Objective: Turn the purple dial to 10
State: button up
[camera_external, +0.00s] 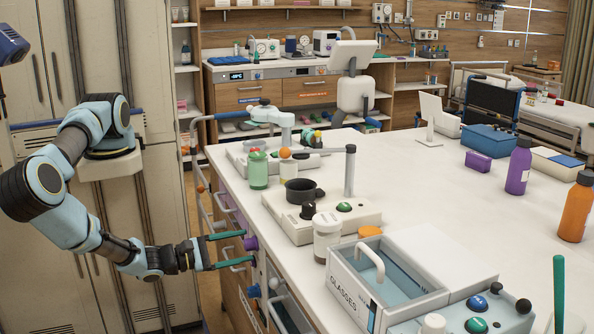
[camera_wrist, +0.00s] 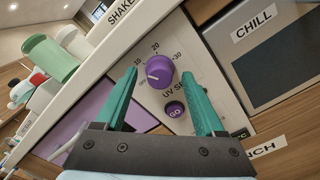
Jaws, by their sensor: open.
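The purple dial (camera_wrist: 160,70) sits on a pale panel on the counter's side, with the marks 10, 20 and 30 around it in the wrist view. Its white pointer line points left, a little below the 10 mark. In the external view the purple dial (camera_external: 251,243) shows at the tips of my gripper (camera_external: 247,248). My gripper (camera_wrist: 160,72) is open, with one green finger on each side of the dial in the wrist view. I cannot tell whether the fingers touch it.
A panel labelled CHILL (camera_wrist: 262,45) is to the right. In the external view, a blue knob (camera_external: 254,290) and bar handles are near my gripper. The white countertop (camera_external: 430,220) holds bottles and devices.

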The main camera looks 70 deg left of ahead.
jog(key=s+b, duration=0.2)
jog(key=s, duration=0.8)
jog(key=shift+b, duration=0.3)
jog(key=shift+w, duration=0.1)
jog(key=w+a+r+n+g+y, duration=0.1)
jog(key=a+r+n+g+y, duration=0.2)
jog(key=a+n+g+y, duration=0.65)
jog(key=w+a+r+n+g, duration=0.2)
jog(key=a+n+g, duration=0.4)
jog(key=n, duration=0.8)
jog(key=w+a+r+n+h, duration=0.3)
jog(key=w+r+n+h, duration=0.1)
jog(key=n, duration=0.6)
jog(key=w+a+r+n+h, duration=0.4)
jog(key=r+n+h, duration=0.1)
jog(key=r+n, duration=0.4)
jog(key=shift+w+a+n+g+h, duration=0.2)
jog(key=shift+n+g+h, duration=0.2)
jog(key=shift+n, duration=0.25)
